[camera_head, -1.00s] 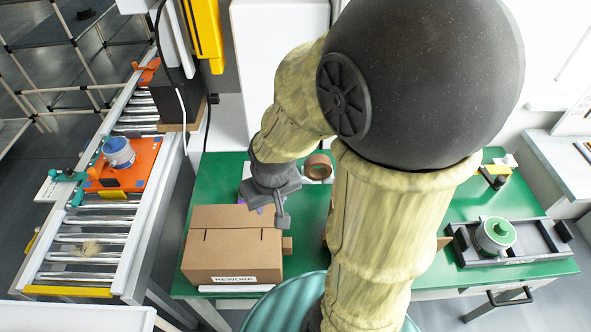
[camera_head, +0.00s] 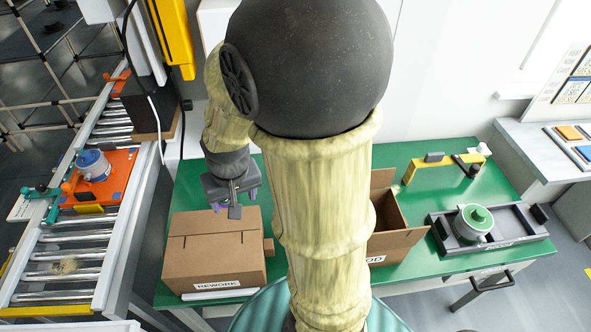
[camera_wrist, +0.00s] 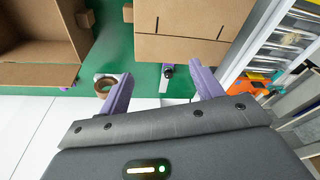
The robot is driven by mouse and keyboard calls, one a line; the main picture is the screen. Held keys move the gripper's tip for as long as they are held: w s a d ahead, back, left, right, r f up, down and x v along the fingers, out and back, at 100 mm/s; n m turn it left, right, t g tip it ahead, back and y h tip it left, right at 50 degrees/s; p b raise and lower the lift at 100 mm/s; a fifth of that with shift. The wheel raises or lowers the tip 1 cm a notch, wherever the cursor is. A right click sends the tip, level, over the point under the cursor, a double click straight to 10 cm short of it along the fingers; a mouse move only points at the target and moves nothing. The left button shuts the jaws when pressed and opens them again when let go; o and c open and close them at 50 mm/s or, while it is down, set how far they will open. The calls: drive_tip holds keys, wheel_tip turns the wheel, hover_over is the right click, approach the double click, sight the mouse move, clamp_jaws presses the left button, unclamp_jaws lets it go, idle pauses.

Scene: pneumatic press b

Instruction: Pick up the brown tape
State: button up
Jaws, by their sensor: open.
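The brown tape (camera_wrist: 104,93) is a brown ring on the green table, beside the left finger in the wrist view, with the finger partly over its right edge. It does not show in the head view now, where my arm blocks part of the table. My gripper (camera_wrist: 162,84) has its two purple fingers spread wide with nothing held between them. In the head view my gripper (camera_head: 234,206) hangs above the far edge of the closed cardboard box.
The closed box (camera_head: 212,262) marked REWORK stands at front left. An open cardboard box (camera_head: 390,222) is right of my arm. A small dark and purple item (camera_wrist: 168,71) shows between the fingers. A grey fixture (camera_head: 515,232) with a green-topped part stands right; a roller conveyor (camera_head: 62,262) runs left.

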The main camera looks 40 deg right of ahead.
drive_tip(key=w+d+f+m+g+h+b, duration=0.1)
drive_tip(key=w+d+f+m+b, duration=0.1)
drive_tip(key=w+d+m, duration=0.4)
drive_tip(key=w+d+f+m+g+h+b, duration=0.1)
drive_tip(key=w+d+m+b, duration=0.4)
drive_tip(key=d, duration=0.7)
drive_tip(key=w+d+f+m+g+h+b, duration=0.1)
drive_tip(key=w+d+f+m+b, duration=0.3)
drive_tip(key=w+d+m, duration=0.5)
drive_tip(key=shift+w+d+f+m+g+h, duration=0.2)
drive_tip(key=shift+f+m+g+h, duration=0.3)
drive_tip(key=shift+m+g, duration=0.4)
drive_tip(key=shift+f, duration=0.15)
drive_tip(key=x, duration=1.2)
drive_tip(key=shift+a+f+b, duration=0.2)
drive_tip(key=shift+b, duration=0.1)
